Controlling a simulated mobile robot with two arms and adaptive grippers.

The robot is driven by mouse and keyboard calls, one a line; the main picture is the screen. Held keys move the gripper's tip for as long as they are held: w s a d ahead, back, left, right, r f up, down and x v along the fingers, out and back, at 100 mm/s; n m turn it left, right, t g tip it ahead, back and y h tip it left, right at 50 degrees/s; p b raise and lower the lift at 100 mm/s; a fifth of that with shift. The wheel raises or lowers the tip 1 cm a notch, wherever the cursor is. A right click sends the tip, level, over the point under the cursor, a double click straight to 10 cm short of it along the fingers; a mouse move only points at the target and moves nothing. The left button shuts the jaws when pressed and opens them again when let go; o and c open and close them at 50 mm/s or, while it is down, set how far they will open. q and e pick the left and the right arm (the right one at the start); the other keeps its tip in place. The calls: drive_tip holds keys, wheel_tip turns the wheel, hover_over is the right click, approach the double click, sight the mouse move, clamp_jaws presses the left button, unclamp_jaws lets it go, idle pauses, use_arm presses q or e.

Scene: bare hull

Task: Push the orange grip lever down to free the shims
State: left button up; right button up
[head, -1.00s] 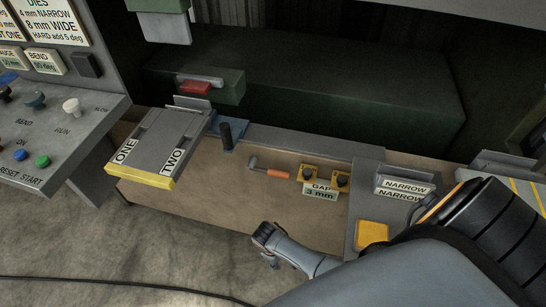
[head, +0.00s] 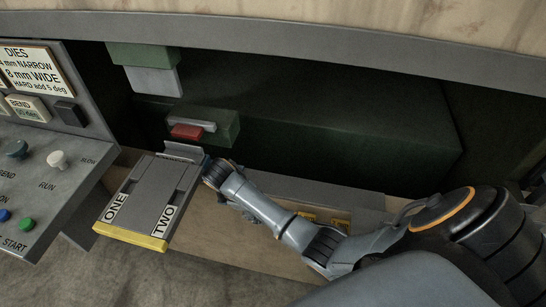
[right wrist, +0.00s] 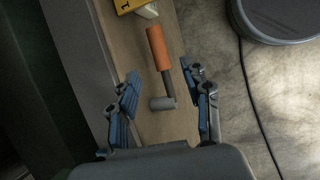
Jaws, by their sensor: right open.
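The lever with the orange grip (right wrist: 157,48) lies in the right wrist view on a tan board, its grey rod running down to a grey cylindrical pivot (right wrist: 162,103). My right gripper (right wrist: 159,72) is open, its blue-padded fingers on either side of the lever with nothing between them clearly held; I cannot tell whether they touch it. Yellow blocks (head: 342,224) show partly behind the arm; one shows at the top of the wrist view (right wrist: 128,4). My left gripper is not in view.
A grey tray marked ONE and TWO (head: 150,200) with a yellow front edge stands left of my arm. A control panel (head: 45,190) with buttons is at far left. A dark green machine body (head: 330,120) with a red part (head: 187,131) stands behind.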

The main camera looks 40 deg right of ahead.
drive_tip(key=x, duration=0.9)
drive_tip(key=shift+w, duration=0.15)
drive_tip(key=shift+d+f, duration=0.15)
drive_tip(key=shift+f, duration=0.1)
drive_tip(key=shift+c, duration=0.6)
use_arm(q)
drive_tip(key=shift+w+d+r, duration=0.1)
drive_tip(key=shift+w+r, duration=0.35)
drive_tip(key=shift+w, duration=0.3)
use_arm(e)
clamp_jaws()
